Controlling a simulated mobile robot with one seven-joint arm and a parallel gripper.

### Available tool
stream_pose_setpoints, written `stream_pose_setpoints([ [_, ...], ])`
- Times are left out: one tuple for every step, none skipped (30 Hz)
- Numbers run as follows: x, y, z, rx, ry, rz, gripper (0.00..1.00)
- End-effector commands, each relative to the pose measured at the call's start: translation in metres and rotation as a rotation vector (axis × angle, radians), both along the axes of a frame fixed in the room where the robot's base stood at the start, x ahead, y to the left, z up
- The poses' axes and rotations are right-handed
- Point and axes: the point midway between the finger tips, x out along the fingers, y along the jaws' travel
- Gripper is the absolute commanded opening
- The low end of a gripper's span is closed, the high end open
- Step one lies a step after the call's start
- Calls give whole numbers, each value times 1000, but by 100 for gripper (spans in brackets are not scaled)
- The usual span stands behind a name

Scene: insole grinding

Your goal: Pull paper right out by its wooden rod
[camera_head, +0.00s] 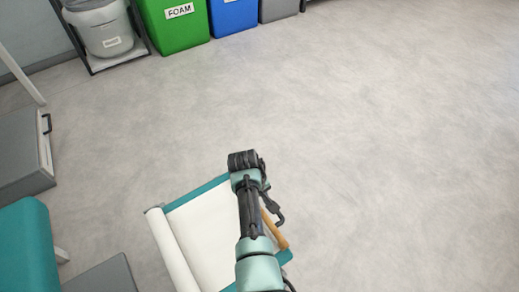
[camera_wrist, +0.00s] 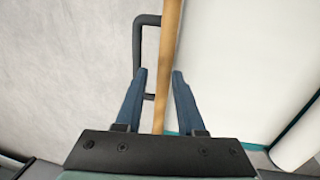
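The white paper (camera_head: 200,232) lies over a teal-edged surface, with its roll (camera_head: 170,252) along the left side. The wooden rod (camera_head: 274,230) shows at the paper's right edge, partly covered by my arm. In the wrist view the rod (camera_wrist: 168,45) runs lengthwise between the two blue fingers of my gripper (camera_wrist: 160,72), and the white paper (camera_wrist: 230,60) spreads to its right. The fingers are open, with a clear gap on the left of the rod and a narrow one on the right. Whether the rod is at finger depth is unclear. My gripper's fingers are hidden in the head view.
A dark bent bar (camera_wrist: 138,45) stands beside the rod in the wrist view. Green (camera_head: 175,22) and blue (camera_head: 233,14) bins stand at the back. A teal seat (camera_head: 25,245) and a grey cabinet (camera_head: 25,150) are at left. The floor on the right is clear.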

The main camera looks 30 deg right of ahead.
Motion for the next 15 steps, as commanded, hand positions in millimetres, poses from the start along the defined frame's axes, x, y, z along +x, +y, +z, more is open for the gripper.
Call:
stream_pose_setpoints([
  [1,2,17,-1,-2,1,37],
  [1,2,24,-2,-3,0,37],
  [1,4,34,-2,-4,2,37],
  [1,5,41,-2,-3,1,37],
  [1,6,47,-2,-4,3,37],
  [1,8,56,-2,-3,2,37],
  [1,9,63,-2,-3,2,37],
  [1,10,69,-2,-3,2,37],
  [1,11,77,-2,-3,1,37],
  [1,11,82,-3,-3,1,37],
  [1,12,87,-2,-3,1,37],
  [1,13,93,-2,-3,0,37],
  [1,14,96,-2,-3,0,37],
  [1,14,100,-2,-2,0,37],
  [0,15,104,-2,-2,0,37],
])
